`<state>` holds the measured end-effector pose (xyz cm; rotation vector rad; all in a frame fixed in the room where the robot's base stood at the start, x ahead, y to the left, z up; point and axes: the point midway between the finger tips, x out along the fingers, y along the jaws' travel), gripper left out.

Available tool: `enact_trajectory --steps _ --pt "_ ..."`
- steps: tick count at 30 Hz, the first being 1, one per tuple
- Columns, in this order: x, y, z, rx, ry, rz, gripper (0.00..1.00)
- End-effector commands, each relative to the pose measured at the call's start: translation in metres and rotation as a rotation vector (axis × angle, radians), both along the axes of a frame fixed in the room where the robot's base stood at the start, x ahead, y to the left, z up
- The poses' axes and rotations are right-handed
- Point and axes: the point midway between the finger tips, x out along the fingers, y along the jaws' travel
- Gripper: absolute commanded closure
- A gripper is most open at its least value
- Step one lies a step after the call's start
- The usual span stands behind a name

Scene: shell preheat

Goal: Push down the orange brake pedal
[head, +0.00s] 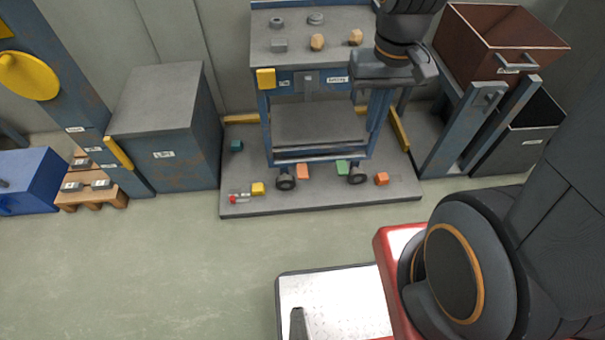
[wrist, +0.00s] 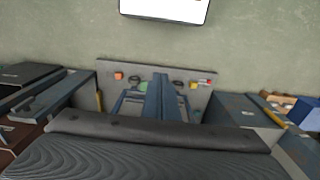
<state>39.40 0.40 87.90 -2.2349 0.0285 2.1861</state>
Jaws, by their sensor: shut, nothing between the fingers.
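A blue wheeled cart (head: 318,125) stands on a grey platform. Low at its front, between the two black casters, are an orange pedal-like block (head: 303,171) on the left and a green one (head: 342,166) on the right. Which of them moves cannot be told. My gripper (head: 392,76) is shut and empty, high beside the cart's upper right, well above and to the right of the orange block. In the wrist view the green block (wrist: 143,85) shows; the orange one is mostly hidden behind blue parts.
Loose on the platform (head: 320,200) are an orange cube (head: 381,178), a yellow cube (head: 257,188), a teal cube (head: 236,145) and a small red-ended piece (head: 236,199). A grey cabinet (head: 165,130) stands left, bins (head: 500,45) right.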

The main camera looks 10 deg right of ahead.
Motion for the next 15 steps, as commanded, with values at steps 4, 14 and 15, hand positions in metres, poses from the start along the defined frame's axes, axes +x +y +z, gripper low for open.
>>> enact_trajectory --steps 4,14,15 --pt "0.046 0.006 -0.049 -0.007 -0.001 -0.032 1.00" --pt "0.145 0.025 -0.159 -0.022 -0.019 -0.113 1.00" --pt "0.155 0.028 -0.173 -0.023 -0.021 -0.124 1.00"
